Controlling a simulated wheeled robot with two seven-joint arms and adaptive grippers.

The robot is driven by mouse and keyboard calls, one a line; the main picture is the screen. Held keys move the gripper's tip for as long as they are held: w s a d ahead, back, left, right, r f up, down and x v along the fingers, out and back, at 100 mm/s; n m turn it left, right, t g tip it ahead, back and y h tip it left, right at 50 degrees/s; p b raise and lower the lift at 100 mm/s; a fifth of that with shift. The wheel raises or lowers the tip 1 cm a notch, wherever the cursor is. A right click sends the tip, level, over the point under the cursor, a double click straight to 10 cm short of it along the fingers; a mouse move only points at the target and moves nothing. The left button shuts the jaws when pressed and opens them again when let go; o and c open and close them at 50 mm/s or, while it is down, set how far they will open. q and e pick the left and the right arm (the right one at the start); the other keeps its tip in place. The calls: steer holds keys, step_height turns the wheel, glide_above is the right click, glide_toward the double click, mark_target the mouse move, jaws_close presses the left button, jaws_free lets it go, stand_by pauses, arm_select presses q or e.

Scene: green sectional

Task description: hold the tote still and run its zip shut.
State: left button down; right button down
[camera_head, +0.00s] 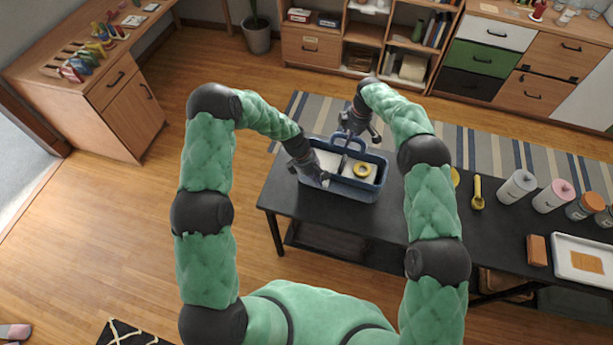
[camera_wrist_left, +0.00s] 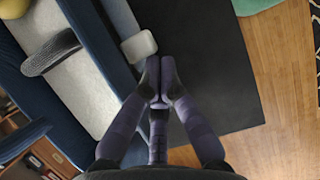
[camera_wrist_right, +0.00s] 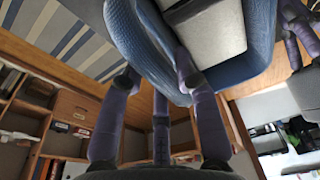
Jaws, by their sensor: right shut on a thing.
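A blue open-topped tote (camera_head: 368,190) with looped handles stands upright on the dark table. My right gripper (camera_head: 355,134) is at the far side, shut on the tote's blue edge (camera_wrist_right: 140,35); the exact grip is partly hidden.
On the dark table (camera_head: 400,225), to the right, are a yellow tool (camera_head: 477,193), a white bottle (camera_head: 517,187), a pink-topped bottle (camera_head: 554,196), an orange-brown block (camera_head: 537,249) and a white tray (camera_head: 560,270). The table in front of the tote is clear.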

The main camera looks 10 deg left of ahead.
arm_select(q)
steer(key=s+d, duration=0.1)
steer(key=d, duration=1.4)
steer(key=shift+s+d, duration=0.2)
steer(key=shift+d, duration=0.05)
arm_select(e)
steer(key=shift+r, duration=0.1)
arm_select(q)
steer(key=shift+a, duration=0.1)
steer(key=a+r, duration=0.7)
steer(key=r, duration=0.2)
steer(key=shift+w+a+r, duration=0.15)
steer(key=shift+w+a, duration=0.1)
steer(key=shift+w, duration=0.05)
arm_select(e)
steer(key=c, duration=0.8)
jaws_free()
steer(key=shift+c, duration=0.2)
